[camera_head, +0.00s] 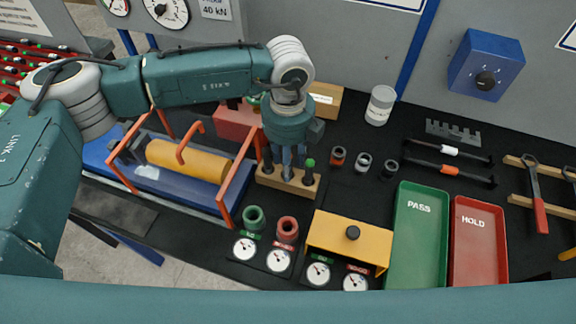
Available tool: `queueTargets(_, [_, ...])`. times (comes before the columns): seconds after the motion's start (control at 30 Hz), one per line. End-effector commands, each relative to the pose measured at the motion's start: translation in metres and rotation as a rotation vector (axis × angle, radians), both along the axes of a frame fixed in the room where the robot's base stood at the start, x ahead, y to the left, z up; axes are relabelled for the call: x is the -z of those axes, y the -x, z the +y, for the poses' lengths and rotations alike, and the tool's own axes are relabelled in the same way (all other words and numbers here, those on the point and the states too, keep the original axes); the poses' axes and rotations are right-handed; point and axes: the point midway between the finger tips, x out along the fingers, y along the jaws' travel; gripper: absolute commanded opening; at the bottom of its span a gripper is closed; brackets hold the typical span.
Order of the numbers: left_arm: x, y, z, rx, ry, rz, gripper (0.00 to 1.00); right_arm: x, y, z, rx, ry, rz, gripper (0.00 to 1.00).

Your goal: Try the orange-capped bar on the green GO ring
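A dark bar with an orange band (450,170) at its middle lies at the right, beside a like bar with a white band (449,151). No orange end cap is clear on it. A green ring (253,216) stands behind a dial and a small green label, left of a red ring (288,229). My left gripper (287,165) points down over a wooden block (289,182) holding dark upright pieces, one green-topped (309,168). Its fingers look close together, but whether they hold a piece is unclear. My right gripper is out of view.
A yellow cover (347,241) with a black knob stands right of the rings. Green PASS (418,235) and red HOLD (478,243) trays look empty. Small collars (363,161) stand mid-table. A blue rig with an orange frame (190,165) is at the left.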

Motion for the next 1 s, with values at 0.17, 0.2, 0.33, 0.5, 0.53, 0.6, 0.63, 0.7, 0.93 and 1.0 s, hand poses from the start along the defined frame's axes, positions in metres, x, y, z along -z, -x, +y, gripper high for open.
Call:
queueTargets(0.17, [0.0, 0.0, 0.0, 0.0, 0.0, 0.0, 0.14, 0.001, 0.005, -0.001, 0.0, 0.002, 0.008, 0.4])
queueTargets(0.2, [0.0, 0.0, 0.0, 0.0, 0.0, 0.0, 0.06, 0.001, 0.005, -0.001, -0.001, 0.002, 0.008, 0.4])
queueTargets(0.33, [0.0, 0.0, 0.0, 0.0, 0.0, 0.0, 0.0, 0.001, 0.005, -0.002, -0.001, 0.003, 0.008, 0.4])
queueTargets(0.5, [-0.001, 0.0, 0.0, 0.0, 0.001, 0.0, 0.0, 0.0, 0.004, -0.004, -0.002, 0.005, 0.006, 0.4])
queueTargets(0.53, [-0.001, 0.0, 0.0, 0.0, 0.001, 0.0, 0.0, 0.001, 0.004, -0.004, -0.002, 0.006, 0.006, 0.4])
queueTargets(0.6, [-0.002, -0.001, 0.0, 0.0, 0.002, -0.001, 0.0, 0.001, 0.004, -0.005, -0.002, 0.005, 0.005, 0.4])
queueTargets(0.63, [-0.003, -0.001, 0.0, 0.0, 0.002, -0.001, 0.0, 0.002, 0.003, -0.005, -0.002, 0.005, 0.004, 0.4])
queueTargets(0.7, [-0.007, -0.001, -0.001, -0.001, 0.003, -0.001, 0.0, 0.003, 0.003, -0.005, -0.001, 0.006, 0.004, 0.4])
queueTargets(0.93, [-0.036, -0.002, 0.0, 0.0, 0.003, -0.006, 0.0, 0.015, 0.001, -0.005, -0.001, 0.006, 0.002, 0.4])
queueTargets(1.0, [-0.052, -0.002, -0.001, 0.0, 0.004, -0.006, 0.0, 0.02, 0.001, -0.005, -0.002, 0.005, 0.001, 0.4])
